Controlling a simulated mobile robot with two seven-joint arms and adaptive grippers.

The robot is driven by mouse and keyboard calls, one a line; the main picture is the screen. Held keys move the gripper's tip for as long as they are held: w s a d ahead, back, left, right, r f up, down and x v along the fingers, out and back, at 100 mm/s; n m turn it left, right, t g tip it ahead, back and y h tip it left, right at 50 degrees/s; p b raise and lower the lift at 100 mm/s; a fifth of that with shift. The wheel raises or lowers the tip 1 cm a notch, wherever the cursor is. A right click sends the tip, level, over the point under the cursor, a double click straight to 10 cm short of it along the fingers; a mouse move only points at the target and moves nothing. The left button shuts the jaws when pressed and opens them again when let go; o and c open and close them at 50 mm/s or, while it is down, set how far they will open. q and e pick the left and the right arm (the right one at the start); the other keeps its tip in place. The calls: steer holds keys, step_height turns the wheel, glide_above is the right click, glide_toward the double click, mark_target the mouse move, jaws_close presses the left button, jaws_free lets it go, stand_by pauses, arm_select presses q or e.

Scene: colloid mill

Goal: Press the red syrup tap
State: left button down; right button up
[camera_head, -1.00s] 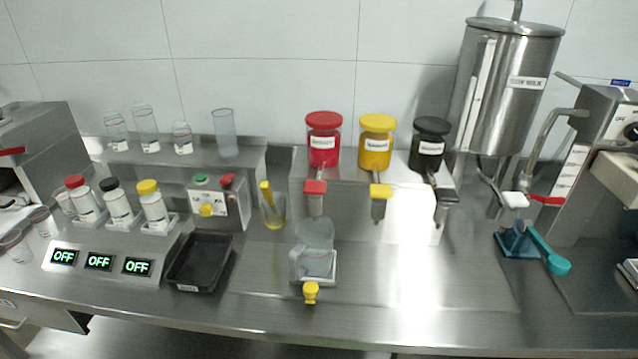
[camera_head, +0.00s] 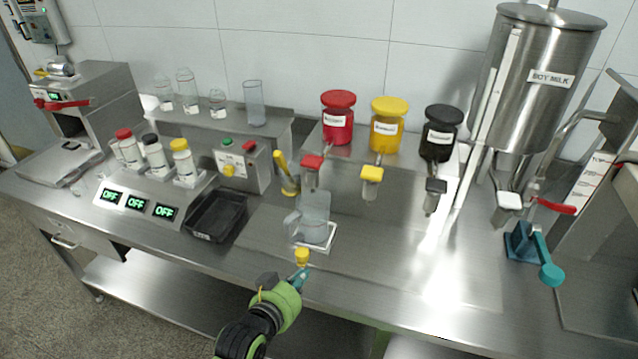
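The red syrup tap (camera_head: 312,163) sticks out below the red-lidded syrup jar (camera_head: 338,118), on the front of the steel dispenser shelf. Nothing touches it. My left gripper (camera_head: 301,277) reaches in from the bottom, well below the red tap, near the counter's front edge. Its tip is close to the yellow knob (camera_head: 302,256) in front of the clear pitcher (camera_head: 314,218); I cannot tell if they touch. The fingers are small and seen from behind, so their opening is unclear. The pitcher stands on a white-edged square base below the red tap. My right gripper is not seen.
Yellow (camera_head: 372,175) and black (camera_head: 436,187) taps sit right of the red one. The soy milk tank (camera_head: 545,75) is at right. Counter space right of the pitcher is clear.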

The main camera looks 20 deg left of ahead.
arm_select(q)
steer(key=w+a+r+t, duration=0.1)
steer(key=r+t, duration=0.3)
steer(key=r, duration=0.6)
steer(key=w+a+r+n+t+y, duration=0.1)
steer(key=w+r+t, duration=0.3)
steer(key=r, duration=0.7)
steer(key=shift+a, duration=0.65)
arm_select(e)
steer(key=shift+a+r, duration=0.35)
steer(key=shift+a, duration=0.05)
arm_select(q)
step_height(320, 180, up, 4)
steer(key=f+p, duration=0.1)
steer(key=p, duration=0.3)
glide_above(306, 160)
steer(key=s, duration=0.3)
steer(key=shift+w+d+f+p, duration=0.1)
steer(key=shift+w+f+p, duration=0.1)
steer(key=shift+f, duration=0.45)
steer(key=shift+w+d+f+p, duration=0.1)
steer(key=shift+f+p, duration=0.15)
steer(key=shift+f, duration=0.35)
steer(key=shift+w+d+f+p, duration=0.1)
steer(key=shift+w+f+p, duration=0.1)
steer(key=shift+f, duration=0.45)
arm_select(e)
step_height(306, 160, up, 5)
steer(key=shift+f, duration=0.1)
